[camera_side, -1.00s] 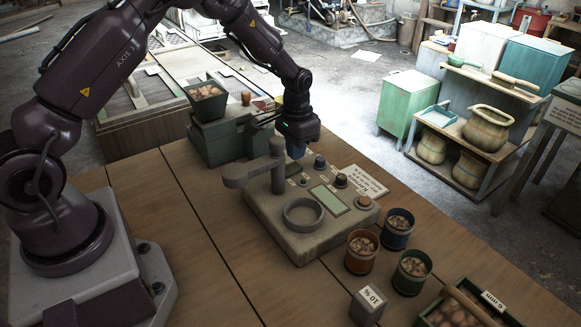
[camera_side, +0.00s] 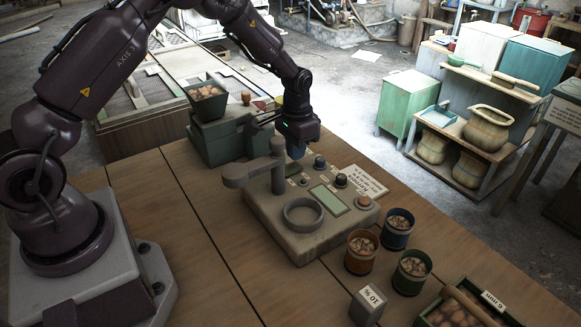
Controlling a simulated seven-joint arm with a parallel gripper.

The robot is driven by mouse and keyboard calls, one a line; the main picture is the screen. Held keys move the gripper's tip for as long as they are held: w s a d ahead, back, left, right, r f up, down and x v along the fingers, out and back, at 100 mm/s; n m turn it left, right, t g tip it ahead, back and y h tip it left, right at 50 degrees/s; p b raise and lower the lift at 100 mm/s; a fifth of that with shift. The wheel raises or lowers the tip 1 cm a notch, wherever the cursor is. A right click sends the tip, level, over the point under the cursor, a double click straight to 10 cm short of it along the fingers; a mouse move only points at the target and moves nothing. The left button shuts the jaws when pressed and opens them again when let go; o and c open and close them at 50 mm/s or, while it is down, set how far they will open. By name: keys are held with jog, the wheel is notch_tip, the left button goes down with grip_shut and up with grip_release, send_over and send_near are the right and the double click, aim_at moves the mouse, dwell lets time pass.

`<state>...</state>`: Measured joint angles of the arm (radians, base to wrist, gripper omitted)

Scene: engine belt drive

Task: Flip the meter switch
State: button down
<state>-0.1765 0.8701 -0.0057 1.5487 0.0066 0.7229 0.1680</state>
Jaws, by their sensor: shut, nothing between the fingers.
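The meter (camera_side: 299,241) is a grey-beige box on the wooden table, with a round ring (camera_side: 303,214), a greenish display (camera_side: 329,200), several small knobs or switches along its back edge, and an upright post with a side arm (camera_side: 237,177). I cannot tell which of the small parts is the switch. My gripper (camera_side: 297,150) points down just above the meter's back edge, behind the post and close to a dark knob (camera_side: 319,162). I cannot tell whether the tip touches anything.
A green machine with a hopper of nuts (camera_side: 207,101) stands behind the meter. Cups of nuts, orange (camera_side: 361,252), blue (camera_side: 397,229) and green (camera_side: 411,272), stand at its right. A grey block (camera_side: 368,305) and a nut crate (camera_side: 468,305) are in front. The left table is clear.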

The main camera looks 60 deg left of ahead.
jog(key=shift+f, duration=1.3)
dwell(0.4)
jog(key=shift+r, duration=3.5)
jog(key=shift+r, duration=0.1)
notch_tip(320, 180, up, 10)
jog(key=t, duration=0.1)
send_over(296, 165)
jog(key=s+d, duration=0.2)
jog(key=s, duration=0.2)
jog(key=s+d+r+t, duration=0.2)
jog(key=s+d+r, duration=0.1)
jog(key=s+r, duration=0.45)
jog(key=s+d+r+t, duration=0.1)
jog(key=s+r, duration=0.1)
jog(key=s, duration=0.5)
jog(key=s+d+r+t, duration=0.1)
jog(key=s+d+r, duration=0.1)
jog(key=s, duration=0.5)
jog(key=shift+s+r+t, duration=0.2)
jog(key=shift+s+t, duration=0.1)
jog(key=shift+s, duration=0.1)
